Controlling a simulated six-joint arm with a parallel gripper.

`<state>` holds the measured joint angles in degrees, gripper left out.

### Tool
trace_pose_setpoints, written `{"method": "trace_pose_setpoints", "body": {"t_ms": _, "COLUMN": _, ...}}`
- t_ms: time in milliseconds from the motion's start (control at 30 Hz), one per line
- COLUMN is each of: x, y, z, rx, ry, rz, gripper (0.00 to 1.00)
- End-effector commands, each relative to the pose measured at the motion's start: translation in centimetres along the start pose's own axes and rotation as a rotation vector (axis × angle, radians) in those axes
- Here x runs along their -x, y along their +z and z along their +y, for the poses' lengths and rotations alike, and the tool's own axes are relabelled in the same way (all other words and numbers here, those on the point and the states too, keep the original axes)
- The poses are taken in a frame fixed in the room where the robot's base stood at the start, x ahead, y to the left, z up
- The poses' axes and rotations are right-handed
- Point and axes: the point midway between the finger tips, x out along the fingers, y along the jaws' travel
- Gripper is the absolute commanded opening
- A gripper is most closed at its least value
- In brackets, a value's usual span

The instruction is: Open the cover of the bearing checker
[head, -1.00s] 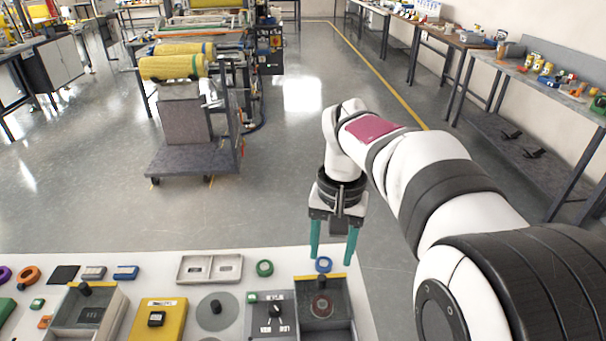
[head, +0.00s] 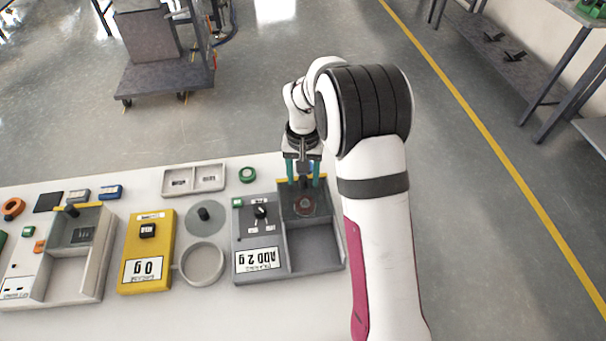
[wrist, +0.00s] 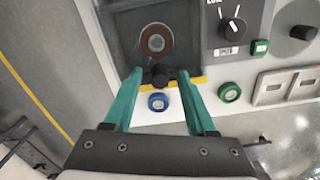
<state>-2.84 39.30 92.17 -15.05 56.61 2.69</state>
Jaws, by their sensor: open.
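The grey checker unit (head: 238,245) has a dial, an upside-down "ADD 2 g" label and an open-topped compartment. Its dark, see-through-looking cover (head: 326,208) lies over the far part of the compartment, with a yellow strip along its far edge. A brownish round disc (head: 305,205) shows at the cover; it also shows in the wrist view (wrist: 156,42). The cover's black knob (wrist: 159,75) stands near the yellow strip. My gripper (head: 303,184) is open, its teal fingers on either side of the knob, with gaps showing in the wrist view (wrist: 159,76).
A blue ring (wrist: 158,102) and a green ring (wrist: 229,92) lie beyond the unit's far edge. A yellow device (head: 147,275), a round dish (head: 202,264) and another knobbed box (head: 100,258) stand to the left. A two-slot tray (head: 194,178) lies behind.

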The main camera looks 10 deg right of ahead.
Motion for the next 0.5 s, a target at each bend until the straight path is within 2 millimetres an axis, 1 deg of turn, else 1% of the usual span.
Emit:
{"method": "trace_pose_setpoints", "body": {"t_ms": 233, "x": -0.13, "y": 0.01, "z": 0.01, "rx": 0.000, "ry": 0.000, "rz": 0.000, "gripper": 0.56}}
{"method": "trace_pose_setpoints", "body": {"t_ms": 267, "x": -0.13, "y": 0.01, "z": 0.01, "rx": 0.000, "ry": 0.000, "rz": 0.000, "gripper": 0.55}}
{"method": "trace_pose_setpoints", "body": {"t_ms": 300, "x": -0.12, "y": 0.01, "z": 0.01, "rx": 0.000, "ry": 0.000, "rz": 0.000, "gripper": 0.47}}
{"method": "trace_pose_setpoints", "body": {"t_ms": 367, "x": -0.12, "y": 0.00, "z": 0.01, "rx": 0.000, "ry": 0.000, "rz": 0.000, "gripper": 0.37}}
{"method": "trace_pose_setpoints", "body": {"t_ms": 500, "x": -0.10, "y": 0.00, "z": 0.00, "rx": 0.000, "ry": 0.000, "rz": 0.000, "gripper": 0.12}}
